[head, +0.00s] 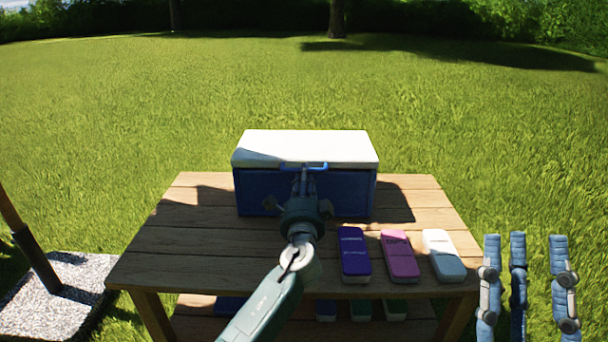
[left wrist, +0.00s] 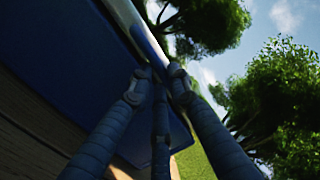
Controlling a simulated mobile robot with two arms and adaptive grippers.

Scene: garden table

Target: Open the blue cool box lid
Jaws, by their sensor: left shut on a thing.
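The blue cool box (head: 330,200) stands at the back of the wooden table. Its white lid (head: 300,146) looks closed, with a blue handle (head: 312,166) at its front edge. My left gripper (head: 304,174) reaches in from the front and is shut on the handle. In the left wrist view its fingers (left wrist: 158,82) meet at the lid's edge, beside the blue box wall (left wrist: 65,60). They partly hide the handle. My right gripper (head: 532,270) is at the right edge of the head view, off the table. Its fingers are apart and empty.
On the wooden table (head: 190,240), a purple pack (head: 354,250), a pink pack (head: 399,256) and a white pack (head: 443,255) lie right of my left arm. More packs lie on the lower shelf. A stone base with a pole (head: 60,285) stands left. Grass surrounds the table.

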